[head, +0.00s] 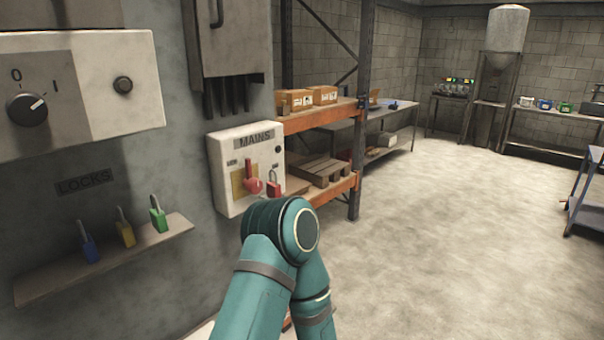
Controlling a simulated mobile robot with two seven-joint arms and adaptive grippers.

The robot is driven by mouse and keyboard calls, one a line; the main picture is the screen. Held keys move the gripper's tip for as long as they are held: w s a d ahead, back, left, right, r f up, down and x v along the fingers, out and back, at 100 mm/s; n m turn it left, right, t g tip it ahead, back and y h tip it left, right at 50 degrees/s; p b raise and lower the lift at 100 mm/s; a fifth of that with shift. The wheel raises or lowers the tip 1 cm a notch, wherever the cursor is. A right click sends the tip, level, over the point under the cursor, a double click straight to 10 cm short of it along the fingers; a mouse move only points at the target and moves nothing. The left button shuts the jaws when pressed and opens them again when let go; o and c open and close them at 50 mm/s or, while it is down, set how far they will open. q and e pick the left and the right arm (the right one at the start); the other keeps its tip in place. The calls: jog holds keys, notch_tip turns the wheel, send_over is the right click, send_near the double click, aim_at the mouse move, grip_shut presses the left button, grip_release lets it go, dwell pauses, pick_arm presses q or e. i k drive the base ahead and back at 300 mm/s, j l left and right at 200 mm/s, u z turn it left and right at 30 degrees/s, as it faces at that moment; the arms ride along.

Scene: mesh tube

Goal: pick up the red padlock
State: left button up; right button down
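The red padlock (273,187) shows at the lower right of the white MAINS box (234,195), in the middle of the head view. It is beside a red switch handle (254,186) on a yellow plate. I cannot tell whether its shackle passes through anything. One of my teal arms rises from the bottom centre, and its rounded joint is just below and right of the box in the picture. Neither gripper shows, so I see nothing held.
A wall shelf (150,243) under the LOCKS sign (84,183) holds a blue padlock (89,248), a yellow padlock (126,233) and a green padlock (158,219). An orange rack (322,117) with boxes and a pallet (322,170) stands behind the MAINS box.

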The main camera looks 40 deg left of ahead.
aim_at(273, 187)
jog(key=i, duration=1.5)
jog(key=i+l+u, duration=0.1)
jog(key=i, duration=1.4)
jog(key=i+u, duration=0.2)
jog(key=u, duration=1.3)
